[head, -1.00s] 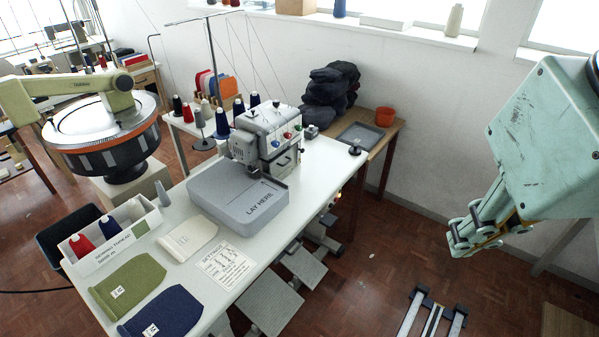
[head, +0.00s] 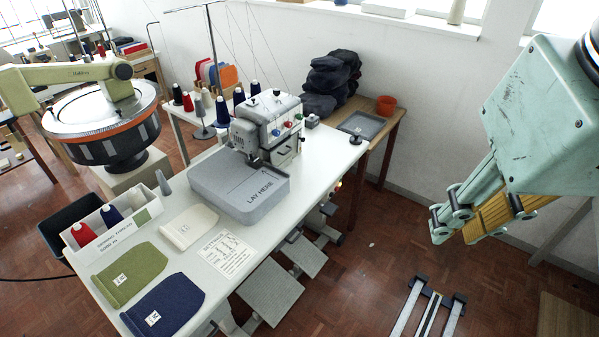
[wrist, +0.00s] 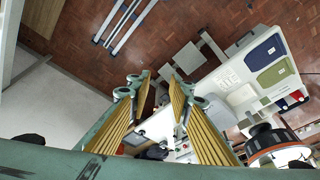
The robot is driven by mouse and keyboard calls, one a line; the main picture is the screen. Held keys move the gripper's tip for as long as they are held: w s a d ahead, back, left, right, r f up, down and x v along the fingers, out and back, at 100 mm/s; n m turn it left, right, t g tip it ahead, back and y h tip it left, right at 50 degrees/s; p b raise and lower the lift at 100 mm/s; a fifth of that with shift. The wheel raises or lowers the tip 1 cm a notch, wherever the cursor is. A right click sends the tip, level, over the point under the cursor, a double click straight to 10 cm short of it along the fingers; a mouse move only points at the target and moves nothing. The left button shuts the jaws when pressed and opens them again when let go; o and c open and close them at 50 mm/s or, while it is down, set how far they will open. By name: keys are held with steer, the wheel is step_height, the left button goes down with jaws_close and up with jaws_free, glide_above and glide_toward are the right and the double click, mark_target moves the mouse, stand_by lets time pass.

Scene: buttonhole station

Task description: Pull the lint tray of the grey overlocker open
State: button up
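The grey overlocker (head: 268,118) stands on the white table, behind the grey "LAY HERE" plate (head: 240,187). A small panel with a dark handle, apparently the lint tray (head: 284,155), shows low on its right-hand face and looks closed. My gripper (head: 448,232) hangs over the floor, right of the table and well apart from the overlocker. In the wrist view my gripper (wrist: 158,88) has its two yellow-padded fingers spread with nothing between them. The white machine table (wrist: 157,125) shows past the fingers there; I cannot make out the tray in that view.
Green (head: 130,275) and navy (head: 164,310) fabric pieces and a spool box (head: 112,226) lie at the table's near left. A grey tray (head: 362,124) and orange pot (head: 385,105) stand on the wooden table behind.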

steer(key=w+a+f+m+g+y+b, duration=0.1)
steer(key=w+a+f+m+g+y, duration=0.35)
steer(key=w+f+m, duration=0.85)
steer(key=w+a+f+m+g+y+b, duration=0.15)
steer(key=w+a+f+m+y, duration=0.45)
steer(key=w+f+m, duration=0.65)
steer(key=w+d+f+m+t+y, duration=0.1)
steer(key=w+f+m, duration=0.3)
steer(key=f, duration=0.6)
steer(key=w+d+f+m+t+y, duration=0.2)
steer(key=w+f+m+t, duration=0.1)
steer(key=f, duration=0.7)
steer(key=w+d+f+m+t+y, duration=0.2)
steer(key=w+f+m, duration=0.3)
steer(key=f, duration=0.5)
steer(key=shift+d+f+m, duration=0.2)
steer(key=shift+d+m, duration=0.05)
steer(key=shift+m, duration=0.7)
steer(key=shift+w+a, duration=0.15)
steer(key=shift+a, duration=0.1)
steer(key=b+x, duration=0.2)
steer(key=x, duration=1.1)
steer(key=shift+w+f, duration=0.2)
